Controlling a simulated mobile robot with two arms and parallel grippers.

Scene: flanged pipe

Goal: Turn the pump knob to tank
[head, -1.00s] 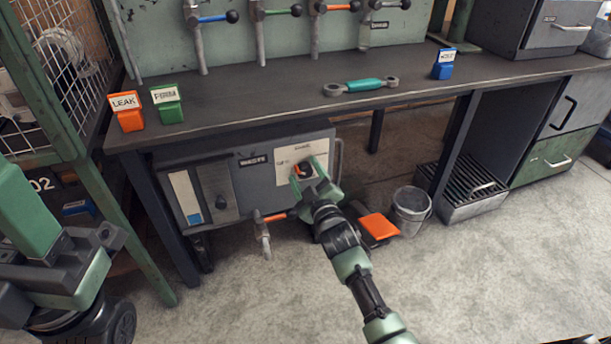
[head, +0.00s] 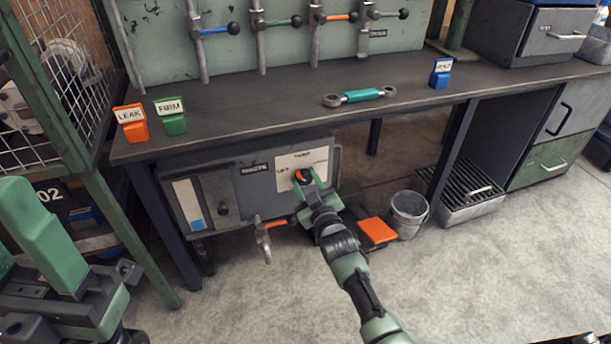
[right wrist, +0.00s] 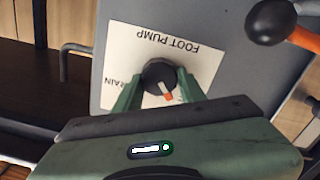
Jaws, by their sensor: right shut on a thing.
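The pump knob (head: 304,175) is dark with an orange pointer, on a pale label plate (head: 318,158) on the front of the grey unit under the bench. My right gripper (head: 308,180) is shut on the knob, one finger on each side. In the right wrist view the knob (right wrist: 158,76) sits between the fingers of the gripper (right wrist: 158,92). The plate reads FOOT PUMP, upside down there, and part of DRAIN. The pointer faces down and slightly right there. In the head view LIFT is left of the knob; the word above is blurred.
An orange-handled tap (head: 265,238) juts out left of my right gripper. An orange pedal (head: 378,231) and a bucket (head: 408,213) stand to its right. The bench (head: 240,110) overhangs the unit. Open floor lies in front.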

